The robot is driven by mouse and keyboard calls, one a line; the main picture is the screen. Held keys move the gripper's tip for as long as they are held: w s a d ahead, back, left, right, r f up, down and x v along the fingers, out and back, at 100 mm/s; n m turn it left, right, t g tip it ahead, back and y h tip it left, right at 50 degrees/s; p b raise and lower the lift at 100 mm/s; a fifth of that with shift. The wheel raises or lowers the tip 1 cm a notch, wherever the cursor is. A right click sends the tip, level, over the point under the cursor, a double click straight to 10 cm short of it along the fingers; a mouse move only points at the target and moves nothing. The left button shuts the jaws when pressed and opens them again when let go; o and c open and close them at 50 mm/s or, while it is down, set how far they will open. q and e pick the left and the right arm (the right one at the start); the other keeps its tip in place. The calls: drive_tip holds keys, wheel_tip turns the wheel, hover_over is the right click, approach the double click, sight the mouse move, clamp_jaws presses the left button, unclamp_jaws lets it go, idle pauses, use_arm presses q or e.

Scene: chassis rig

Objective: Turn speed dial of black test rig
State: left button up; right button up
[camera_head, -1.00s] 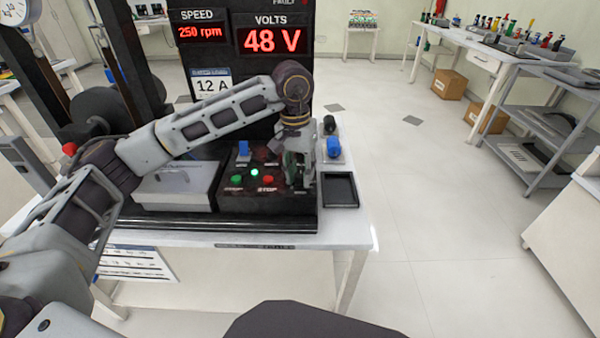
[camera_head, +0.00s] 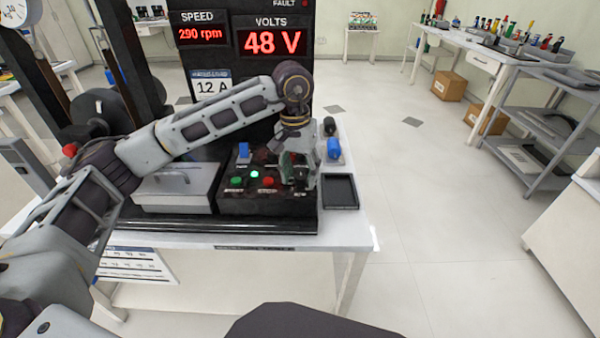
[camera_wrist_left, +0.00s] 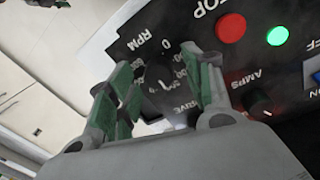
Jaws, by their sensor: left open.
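The black test rig (camera_head: 265,203) stands on a white table, with its control panel facing up. The speed readout (camera_head: 200,34) shows 290 rpm. In the left wrist view, the dark speed dial (camera_wrist_left: 155,78) sits beside the RPM and DRIVE lettering. My left gripper (camera_head: 298,172) is down at the panel's right end, its green-padded fingers on either side of the dial. The jaws (camera_wrist_left: 153,88) are open; I cannot tell whether a pad touches the dial. In the head view the gripper hides the dial. My right gripper is not in view.
A red STOP button (camera_wrist_left: 231,28), green light (camera_wrist_left: 277,36) and AMPS knob (camera_wrist_left: 262,105) are near the fingers. A blue switch (camera_head: 243,152) stands on the panel. A black tray (camera_head: 340,191) and blue part (camera_head: 334,148) lie to the right. The volts readout (camera_head: 272,42) shows 48 V.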

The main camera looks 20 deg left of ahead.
sight(297, 175)
use_arm(q)
wheel_tip(297, 175, up, 12)
drive_tip(key=shift+a, duration=0.4)
drive_tip(key=shift+f, duration=0.15)
idle(0.6)
